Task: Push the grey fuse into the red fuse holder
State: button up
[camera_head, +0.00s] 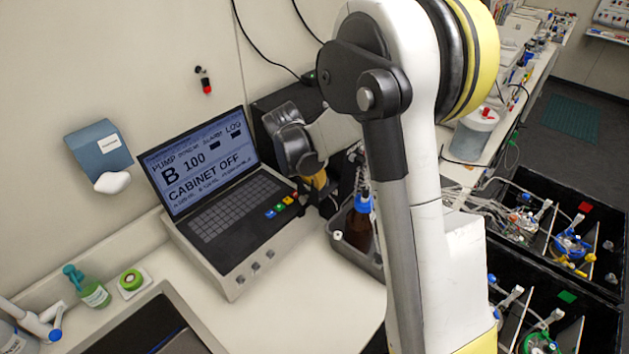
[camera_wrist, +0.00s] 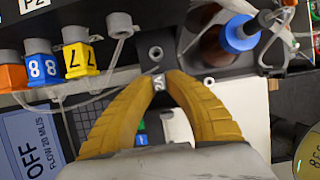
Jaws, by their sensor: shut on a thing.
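My gripper (camera_wrist: 160,82) has its yellow fingers closed together on a small piece with a white label, apparently the grey fuse (camera_wrist: 158,82); most of it is hidden between the fingertips. Just beyond the fingertips is a dark block with a round grey-rimmed opening (camera_wrist: 155,53). I cannot tell whether the held piece touches it. No red shows on that block, so I cannot confirm it is the red fuse holder. In the head view my gripper (camera_head: 320,183) is small and partly hidden beside the laptop-like console.
The console (camera_head: 238,272) with its lit screen stands left of my gripper. A brown bottle with a blue cap (camera_head: 363,204) stands close by in a grey tray; the cap also shows in the wrist view (camera_wrist: 240,33). Numbered blue and yellow connectors (camera_wrist: 42,66) and tubing lie left of the fingers.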

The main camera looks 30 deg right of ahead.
jog(key=shift+f+b, duration=0.8)
jog(key=shift+b, duration=0.05)
dwell(0.8)
jog(key=o, duration=0.8)
jog(key=shift+r, duration=0.1)
jog(key=v, duration=1.2)
